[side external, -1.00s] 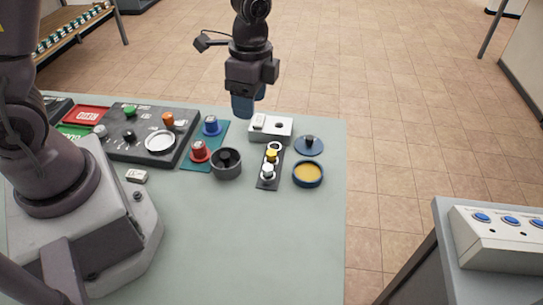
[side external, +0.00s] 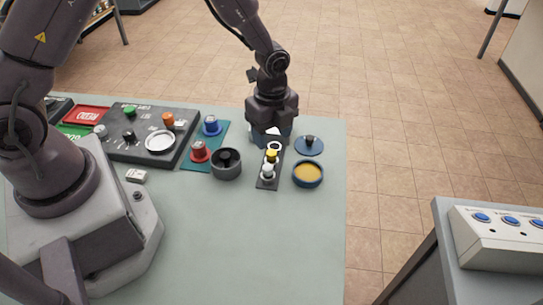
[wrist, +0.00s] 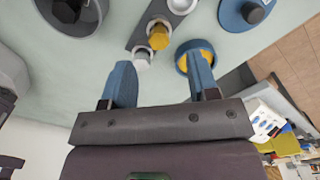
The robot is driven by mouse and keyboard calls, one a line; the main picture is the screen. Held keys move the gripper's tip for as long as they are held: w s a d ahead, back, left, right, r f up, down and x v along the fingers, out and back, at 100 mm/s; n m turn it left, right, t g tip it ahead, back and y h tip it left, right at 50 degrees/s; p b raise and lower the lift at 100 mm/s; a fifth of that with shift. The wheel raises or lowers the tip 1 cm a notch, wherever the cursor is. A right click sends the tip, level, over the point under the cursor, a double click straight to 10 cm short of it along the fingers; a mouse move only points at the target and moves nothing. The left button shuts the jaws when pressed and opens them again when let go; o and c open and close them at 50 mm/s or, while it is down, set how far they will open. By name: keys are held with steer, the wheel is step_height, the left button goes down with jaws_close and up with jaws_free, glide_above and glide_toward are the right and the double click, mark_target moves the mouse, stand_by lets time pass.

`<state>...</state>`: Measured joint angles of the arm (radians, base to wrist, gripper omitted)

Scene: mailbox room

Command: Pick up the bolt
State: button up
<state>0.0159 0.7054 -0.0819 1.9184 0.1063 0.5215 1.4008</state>
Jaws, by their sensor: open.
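A dark strip (side external: 269,180) lies on the table and bears a pale ring, a yellow hex-headed piece (side external: 271,156) and a whitish hex-headed piece (side external: 268,171). I cannot tell for sure which of these is the bolt. In the wrist view the yellow piece (wrist: 158,36) and the whitish piece (wrist: 141,60) show just beyond and between my blue fingers. My gripper (wrist: 161,68) is open and empty. In the side view my gripper (side external: 272,134) is low at the far end of the strip, its fingertips partly hidden.
A blue-rimmed dish (side external: 307,174) and a blue knobbed lid (side external: 309,146) stand close right of the strip. A dark round pot (side external: 226,164) and red and blue knobs on a teal plate (side external: 189,165) stand left. The table's front is clear.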

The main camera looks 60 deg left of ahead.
mark_target(272, 152)
step_height(272, 152, down, 5)
steer(key=shift+f, duration=0.15)
jaws_close()
